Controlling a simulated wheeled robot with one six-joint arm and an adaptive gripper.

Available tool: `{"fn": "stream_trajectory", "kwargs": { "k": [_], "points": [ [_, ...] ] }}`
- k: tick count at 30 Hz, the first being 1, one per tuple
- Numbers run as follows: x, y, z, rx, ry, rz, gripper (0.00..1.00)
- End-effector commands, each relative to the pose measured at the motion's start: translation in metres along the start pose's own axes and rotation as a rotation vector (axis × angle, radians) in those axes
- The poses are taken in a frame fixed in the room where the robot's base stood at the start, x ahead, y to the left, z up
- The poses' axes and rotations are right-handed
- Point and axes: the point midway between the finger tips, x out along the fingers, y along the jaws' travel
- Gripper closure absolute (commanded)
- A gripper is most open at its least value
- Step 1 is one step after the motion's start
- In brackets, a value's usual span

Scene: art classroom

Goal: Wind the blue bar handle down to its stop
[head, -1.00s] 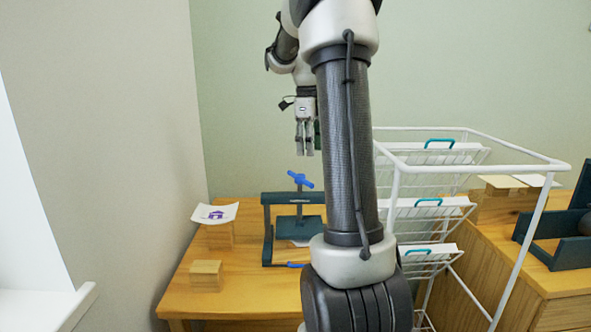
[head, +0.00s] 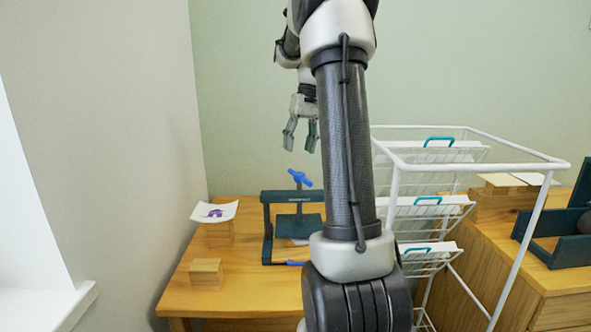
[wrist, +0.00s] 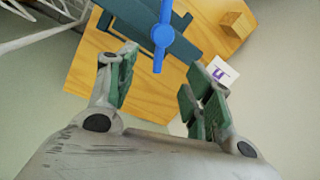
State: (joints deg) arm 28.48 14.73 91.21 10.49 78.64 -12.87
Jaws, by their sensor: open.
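The blue bar handle (head: 300,179) sits on top of a vertical screw on the dark teal press (head: 281,197), which stands on the wooden table. In the wrist view the blue bar handle (wrist: 163,36) lies beyond my fingertips, roughly midway between them, and the press frame (wrist: 150,25) shows behind it. My gripper (head: 301,138) is open and empty, pointing down above the handle with a clear gap. It also shows in the wrist view (wrist: 160,75), with green pads on both sides. The plate (head: 300,226) of the press shows under the screw.
A printed card (head: 214,211) lies on a wooden block stack at the left. Another wooden block (head: 206,274) is in front of it. A white wire rack (head: 470,135) with drawers stands close to the right. My arm hides part of the table.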

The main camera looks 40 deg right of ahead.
Motion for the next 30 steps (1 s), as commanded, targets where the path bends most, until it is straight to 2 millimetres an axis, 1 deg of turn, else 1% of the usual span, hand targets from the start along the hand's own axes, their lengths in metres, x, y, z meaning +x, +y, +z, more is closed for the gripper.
{"fn": "stream_trajectory", "kwargs": {
  "k": [3, 7, 11, 18, 21, 25, 30],
  "points": [
    [0.0, 0.0, 0.001, -0.147, -0.003, -0.001, 0.49],
    [0.002, 0.0, 0.001, -0.225, -0.004, -0.002, 0.49],
    [0.014, -0.001, 0.001, -0.237, -0.005, -0.002, 0.49],
    [0.055, 0.0, 0.002, -0.235, -0.006, -0.002, 0.49],
    [0.068, 0.0, 0.001, -0.234, -0.005, -0.002, 0.49],
    [0.077, 0.0, 0.001, -0.234, -0.004, -0.001, 0.49],
    [0.078, 0.0, 0.001, -0.234, -0.003, -0.001, 0.49]
  ]
}}
